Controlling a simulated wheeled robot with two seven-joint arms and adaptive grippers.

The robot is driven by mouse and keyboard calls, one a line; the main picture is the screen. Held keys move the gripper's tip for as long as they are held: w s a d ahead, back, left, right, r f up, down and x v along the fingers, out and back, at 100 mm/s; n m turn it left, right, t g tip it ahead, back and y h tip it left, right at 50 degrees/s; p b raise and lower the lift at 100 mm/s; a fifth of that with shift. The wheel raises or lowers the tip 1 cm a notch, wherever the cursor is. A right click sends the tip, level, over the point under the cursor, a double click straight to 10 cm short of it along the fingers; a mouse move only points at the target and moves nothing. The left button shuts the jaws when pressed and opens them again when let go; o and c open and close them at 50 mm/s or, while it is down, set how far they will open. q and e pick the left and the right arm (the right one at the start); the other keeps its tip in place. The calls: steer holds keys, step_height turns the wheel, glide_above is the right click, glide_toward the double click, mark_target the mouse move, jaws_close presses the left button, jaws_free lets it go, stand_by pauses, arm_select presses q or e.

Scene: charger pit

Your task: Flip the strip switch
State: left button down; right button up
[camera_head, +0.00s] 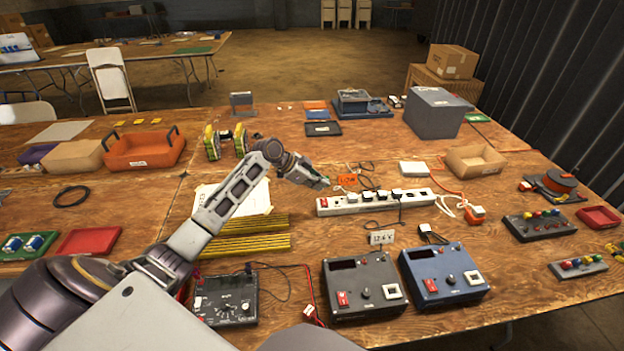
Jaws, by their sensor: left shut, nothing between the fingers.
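My left gripper (322,183) reaches in from the left and is shut and empty. Its tip is just above and behind the switch end in the picture; I cannot tell whether it touches the strip. My right gripper is not in view.
An orange tag (347,180) lies behind the strip. Yellow-black bars (240,243) lie under my left arm. Cables run around the strip.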

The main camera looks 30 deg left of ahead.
mark_target(324, 204)
arm_select(q)
steer(key=f, duration=0.1)
steer(key=w+f, duration=0.1)
steer(key=d+f, duration=0.1)
steer(key=shift+w+f, duration=0.2)
steer(key=shift+f, duration=0.15)
steer(key=shift+w+f, duration=0.1)
steer(key=shift+f, duration=0.8)
steer(key=shift+a, duration=0.1)
steer(key=shift+w+a+f, duration=0.1)
steer(key=shift+f, duration=0.25)
steer(key=shift+s+d+r+p, duration=0.1)
steer(key=shift+s+d+p, duration=0.45)
steer(key=shift+s, duration=0.15)
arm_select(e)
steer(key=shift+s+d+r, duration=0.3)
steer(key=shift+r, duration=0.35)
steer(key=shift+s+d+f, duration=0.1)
